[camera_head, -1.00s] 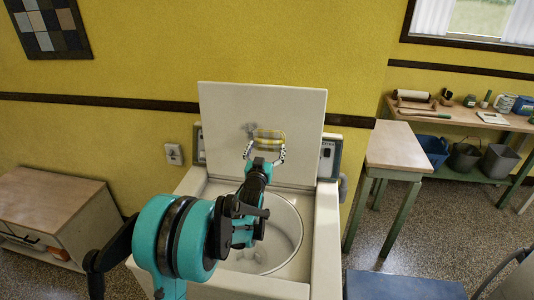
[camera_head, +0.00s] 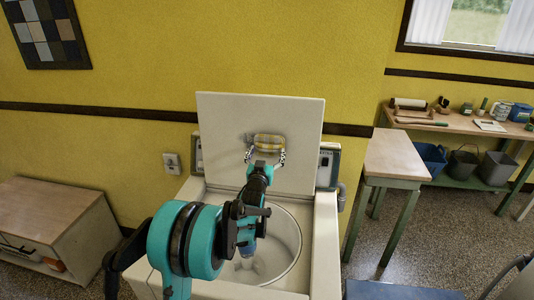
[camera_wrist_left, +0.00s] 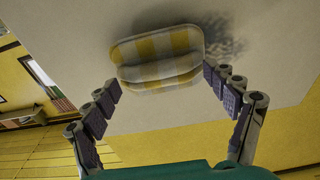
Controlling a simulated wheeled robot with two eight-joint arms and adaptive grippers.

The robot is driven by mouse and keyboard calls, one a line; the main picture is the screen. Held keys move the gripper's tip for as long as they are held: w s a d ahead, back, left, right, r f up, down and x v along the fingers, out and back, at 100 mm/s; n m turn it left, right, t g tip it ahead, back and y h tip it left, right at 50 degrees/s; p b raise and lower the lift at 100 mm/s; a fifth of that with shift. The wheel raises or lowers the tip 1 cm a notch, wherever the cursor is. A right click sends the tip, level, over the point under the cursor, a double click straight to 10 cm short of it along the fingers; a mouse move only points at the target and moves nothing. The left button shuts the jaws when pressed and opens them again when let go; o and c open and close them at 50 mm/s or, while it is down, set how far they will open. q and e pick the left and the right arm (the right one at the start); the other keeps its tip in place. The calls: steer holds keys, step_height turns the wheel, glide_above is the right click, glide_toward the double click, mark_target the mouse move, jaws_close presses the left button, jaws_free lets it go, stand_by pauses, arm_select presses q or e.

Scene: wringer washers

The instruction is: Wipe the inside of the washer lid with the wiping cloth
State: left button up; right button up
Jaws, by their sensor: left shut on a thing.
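The washer (camera_head: 325,225) stands against the yellow wall with its white lid (camera_head: 222,120) raised upright, the inner face toward me. My left gripper (camera_head: 265,155) is in front of the lid, shut on the yellow-and-white checked wiping cloth (camera_head: 268,142). In the left wrist view the cloth (camera_wrist_left: 160,50) is a folded pad between the fingertips, lying against or very close to the lid (camera_wrist_left: 265,40). A dark smudge (camera_wrist_left: 228,38) shows on the lid beside the cloth; in the head view it is left of the cloth. My right gripper is not in view.
The open round tub (camera_head: 285,240) lies below my left arm. A low wooden cabinet (camera_head: 50,210) stands at left. A small wooden table (camera_head: 395,155) and a workbench (camera_head: 460,125) with tools and buckets are at right. A blue surface (camera_head: 400,287) is at lower right.

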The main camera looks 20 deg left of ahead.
arm_select(q)
steer(key=shift+x, duration=0.95)
steer(key=shift+a+f, duration=0.1)
steer(key=shift+f, duration=0.05)
steer(key=shift+s+a+b, duration=0.25)
steer(key=shift+s+a, duration=0.35)
steer(key=shift+a, duration=1.55)
steer(key=shift+s+a+b, duration=0.3)
steer(key=shift+s+a, duration=0.3)
steer(key=shift+a, duration=1.6)
steer(key=shift+s+a+b, duration=0.25)
steer(key=shift+s+a, duration=0.3)
steer(key=shift+a, duration=1.6)
steer(key=shift+w+d+b, duration=0.15)
steer(key=shift+w+d, duration=0.4)
steer(key=shift+d, duration=1.65)
steer(key=shift+w+d+b, duration=0.2)
steer(key=shift+w+d, duration=0.35)
steer(key=shift+d, duration=1.65)
steer(key=shift+w+d+b, duration=0.15)
steer(key=shift+w+d, duration=0.45)
steer(key=shift+d, duration=1.65)
steer(key=shift+r+v, duration=0.25)
steer(key=shift+v, duration=1.25)
steer(key=shift+r+v, duration=0.2)
steer(key=shift+v, duration=1.3)
steer(key=shift+r+v, duration=0.1)
steer(key=shift+v, duration=0.65)
steer(key=shift+r+v, duration=0.15)
steer(key=shift+v, duration=0.6)
